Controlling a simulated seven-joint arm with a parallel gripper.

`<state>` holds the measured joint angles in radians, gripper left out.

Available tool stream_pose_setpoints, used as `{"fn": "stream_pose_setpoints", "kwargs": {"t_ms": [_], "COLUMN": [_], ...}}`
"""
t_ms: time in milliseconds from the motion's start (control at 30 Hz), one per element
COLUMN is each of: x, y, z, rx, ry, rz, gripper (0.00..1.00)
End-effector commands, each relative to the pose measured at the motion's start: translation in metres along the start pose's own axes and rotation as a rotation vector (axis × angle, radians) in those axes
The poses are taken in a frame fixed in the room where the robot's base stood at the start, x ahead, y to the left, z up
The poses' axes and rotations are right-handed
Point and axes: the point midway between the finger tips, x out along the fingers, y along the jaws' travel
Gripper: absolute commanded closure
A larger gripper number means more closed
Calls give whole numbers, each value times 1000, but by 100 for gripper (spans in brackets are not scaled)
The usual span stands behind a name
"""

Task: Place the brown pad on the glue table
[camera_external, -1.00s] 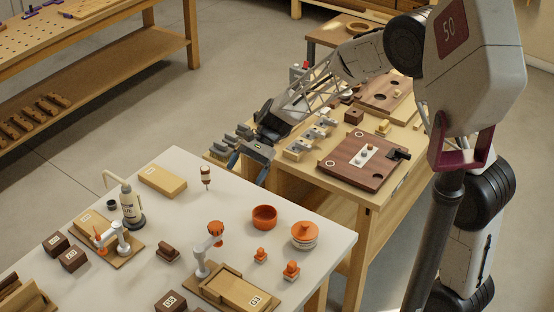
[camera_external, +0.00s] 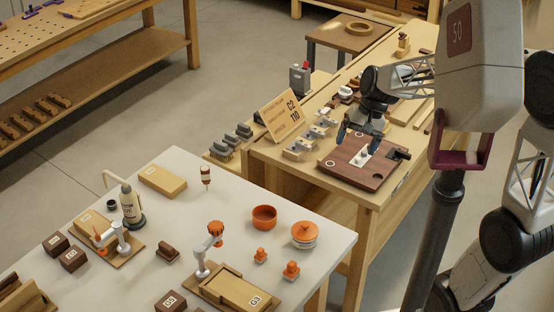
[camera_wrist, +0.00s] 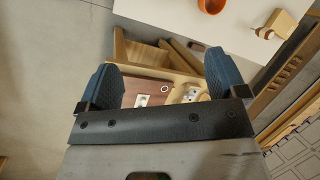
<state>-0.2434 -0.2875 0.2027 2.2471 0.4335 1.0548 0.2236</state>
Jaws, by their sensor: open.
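My gripper (camera_external: 359,142) is open and empty, above the brown board on the wooden bench. In the wrist view the brown board (camera_wrist: 155,88) shows between my two blue fingers (camera_wrist: 164,80). A small brown piece (camera_external: 167,252) lies on the white table (camera_external: 210,225), which also bears a glue-like bottle (camera_external: 131,205). I cannot tell for certain which brown thing is the pad.
The white table also holds an orange bowl (camera_external: 264,217), an orange-lidded pot (camera_external: 304,234), wooden blocks and small fixtures. Grey clamps (camera_external: 300,146) and a lettered sign (camera_external: 283,114) stand left of my gripper. A floor gap separates the far-left bench (camera_external: 100,75).

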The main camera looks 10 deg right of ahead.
Motion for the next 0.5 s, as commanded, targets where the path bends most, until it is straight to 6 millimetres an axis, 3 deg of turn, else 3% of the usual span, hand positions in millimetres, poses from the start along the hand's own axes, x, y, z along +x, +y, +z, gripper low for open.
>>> {"fn": "stream_pose_setpoints", "kwargs": {"t_ms": [200, 500], "x": [-28, -54], "y": [56, 126], "z": [26, 65], "rx": [-64, -148], "ry": [117, 263], "rz": [64, 180], "gripper": [9, 9]}}
